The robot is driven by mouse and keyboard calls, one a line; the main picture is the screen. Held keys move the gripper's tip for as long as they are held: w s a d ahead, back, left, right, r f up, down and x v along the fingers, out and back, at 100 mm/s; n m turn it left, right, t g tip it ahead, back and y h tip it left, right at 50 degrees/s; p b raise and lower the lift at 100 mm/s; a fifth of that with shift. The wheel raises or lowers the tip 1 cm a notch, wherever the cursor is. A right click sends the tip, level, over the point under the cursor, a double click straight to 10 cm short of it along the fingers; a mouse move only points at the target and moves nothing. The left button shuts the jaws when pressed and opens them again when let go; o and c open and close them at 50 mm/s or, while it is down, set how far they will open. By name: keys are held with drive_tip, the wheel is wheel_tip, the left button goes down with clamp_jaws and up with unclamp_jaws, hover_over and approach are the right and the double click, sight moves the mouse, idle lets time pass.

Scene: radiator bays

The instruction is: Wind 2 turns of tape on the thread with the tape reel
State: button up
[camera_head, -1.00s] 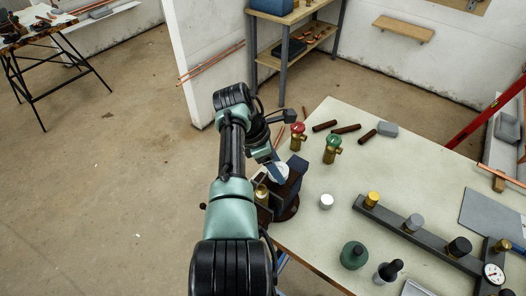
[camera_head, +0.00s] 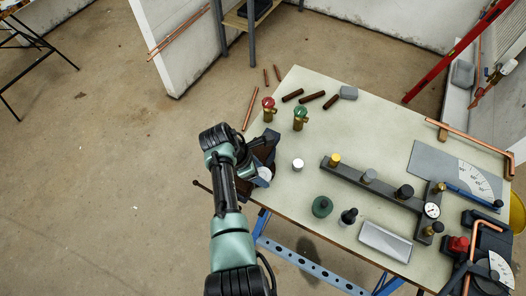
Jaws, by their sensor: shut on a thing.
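The white tape reel (camera_head: 264,175) is at the end of my arm, by the table's left edge. My gripper (camera_head: 256,172) is shut on it; the fingers are small and partly hidden. The dark vice (camera_head: 268,146) stands at the table's left corner, partly behind my arm. The thread is not visible now; my arm covers the spot by the vice where a brass fitting showed earlier. I cannot tell whether the reel touches the thread or whether any tape lies on it.
A red-capped valve (camera_head: 268,110), a green-capped valve (camera_head: 300,118) and a white cylinder (camera_head: 298,164) stand close by on the table. A dark manifold bar (camera_head: 372,184) lies across the middle. A green bottle (camera_head: 322,206) and a dark-topped bottle (camera_head: 348,217) stand near the front edge.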

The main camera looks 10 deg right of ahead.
drive_tip(key=s+a+p, duration=0.1)
drive_tip(key=s+a, duration=0.1)
drive_tip(key=a, duration=0.1)
drive_tip(key=shift+s+a+r+p, duration=0.2)
drive_tip(key=shift+s+a+p, duration=0.05)
drive_tip(key=shift+s+p, duration=0.1)
drive_tip(key=a+b, duration=0.2)
drive_tip(key=a, duration=0.1)
drive_tip(key=w+a+f, duration=0.1)
drive_tip(key=a, duration=0.1)
drive_tip(key=shift+a+b, duration=0.1)
drive_tip(key=shift+b, duration=0.3)
wheel_tip(320, 180, up, 9)
drive_tip(key=p, duration=0.4)
drive_tip(key=shift+a+p, duration=0.15)
drive_tip(key=shift+p, duration=0.2)
